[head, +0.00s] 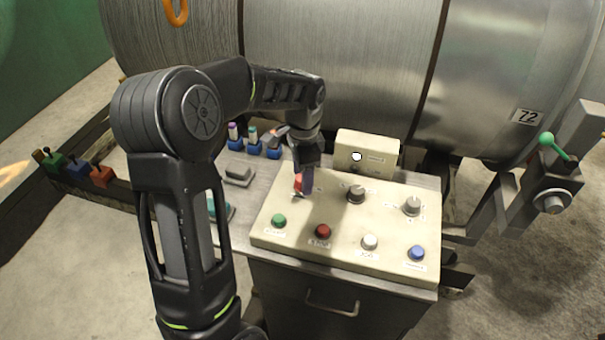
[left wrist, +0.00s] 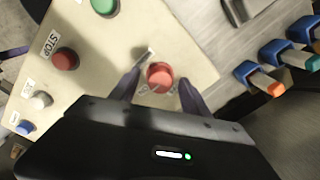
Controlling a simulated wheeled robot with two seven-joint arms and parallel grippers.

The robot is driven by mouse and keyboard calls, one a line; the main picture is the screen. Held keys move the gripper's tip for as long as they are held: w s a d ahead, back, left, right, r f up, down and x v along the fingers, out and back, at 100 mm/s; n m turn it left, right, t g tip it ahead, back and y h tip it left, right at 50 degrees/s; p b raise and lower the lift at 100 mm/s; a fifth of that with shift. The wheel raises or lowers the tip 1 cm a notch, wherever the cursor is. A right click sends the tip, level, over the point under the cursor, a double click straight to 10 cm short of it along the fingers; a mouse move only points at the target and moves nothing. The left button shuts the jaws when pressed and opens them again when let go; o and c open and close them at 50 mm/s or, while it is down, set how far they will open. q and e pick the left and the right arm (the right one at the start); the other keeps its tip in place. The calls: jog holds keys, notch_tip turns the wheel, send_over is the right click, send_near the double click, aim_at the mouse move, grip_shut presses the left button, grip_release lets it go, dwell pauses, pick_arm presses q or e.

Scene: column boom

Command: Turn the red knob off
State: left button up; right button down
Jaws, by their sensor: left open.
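The red knob (head: 298,185) sits at the upper left of the cream control panel (head: 268,237), partly hidden by my left gripper (head: 304,184). In the left wrist view the red knob (left wrist: 160,76) lies between the two fingertips of my left gripper (left wrist: 157,84). The fingers are apart, one on each side of the knob; I cannot tell whether they touch it. My right gripper is not in view.
The panel also has a green button (head: 279,220), a dark red STOP button (head: 323,231), a white button (head: 370,241), a blue button (head: 417,252) and two grey knobs (head: 356,193). A small cream box (head: 367,152) stands behind. Blue holders (head: 253,148) with tools stand left.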

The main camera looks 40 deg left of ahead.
pick_arm(q)
jog(key=shift+c, duration=0.3)
grip_shut()
jog(key=shift+n, duration=0.4)
jog(key=n, duration=0.3)
jog(key=shift+b, duration=0.4)
jog(key=n, duration=0.4)
jog(key=shift+w+n, duration=0.1)
jog(key=shift+n, duration=0.3)
jog(key=n, duration=0.4)
jog(key=shift+r+n+b, duration=0.1)
jog(key=shift+n+b, duration=0.2)
jog(key=shift+b, duration=0.05)
jog(key=n, duration=0.4)
jog(key=shift+n+g, duration=0.3)
